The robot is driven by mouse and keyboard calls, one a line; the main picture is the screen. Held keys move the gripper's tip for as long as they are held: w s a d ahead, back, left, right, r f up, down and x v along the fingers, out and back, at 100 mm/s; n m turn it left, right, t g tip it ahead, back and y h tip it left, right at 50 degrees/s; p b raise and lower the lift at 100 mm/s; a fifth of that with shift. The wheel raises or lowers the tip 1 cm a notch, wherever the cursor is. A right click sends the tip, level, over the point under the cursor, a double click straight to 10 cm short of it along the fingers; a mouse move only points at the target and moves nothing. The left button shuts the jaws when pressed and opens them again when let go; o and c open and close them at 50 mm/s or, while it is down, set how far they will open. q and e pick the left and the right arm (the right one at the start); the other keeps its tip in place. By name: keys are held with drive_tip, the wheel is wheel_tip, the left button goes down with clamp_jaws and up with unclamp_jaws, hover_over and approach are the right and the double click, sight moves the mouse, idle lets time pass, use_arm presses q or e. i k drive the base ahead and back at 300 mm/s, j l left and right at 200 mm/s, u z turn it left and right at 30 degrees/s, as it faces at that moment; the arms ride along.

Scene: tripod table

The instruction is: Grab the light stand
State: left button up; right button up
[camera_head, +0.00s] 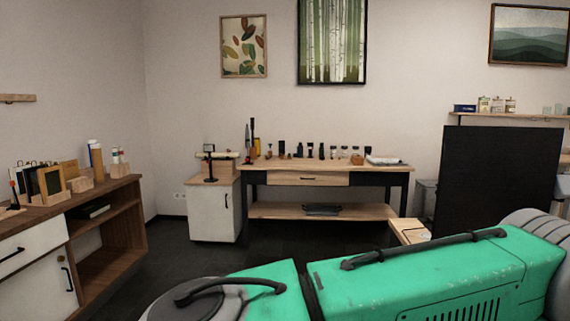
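I cannot clearly pick out a light stand in the head view. A small dark upright piece (210,169) with a broad base stands on the white cabinet at the centre left and is too small to identify. Tall thin black pieces (253,134) stand at the left end of the wooden workbench (394,177). A dark flat item (322,210) lies on the workbench's lower shelf, and its kind is unclear. Neither my left nor my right gripper is in view.
A wooden shelf unit (125,237) with frames and bottles on top stands at the left. The white cabinet (213,214) adjoins the workbench. A large black panel (500,175) stands at the right. Dark floor (185,262) is clear between the shelf unit and cabinet.

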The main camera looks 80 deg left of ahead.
sight(211, 179)
drive_tip(key=u, duration=3.15)
drive_tip(key=i, duration=4.1)
drive_tip(key=j+u, duration=0.05)
drive_tip(key=j, duration=0.15)
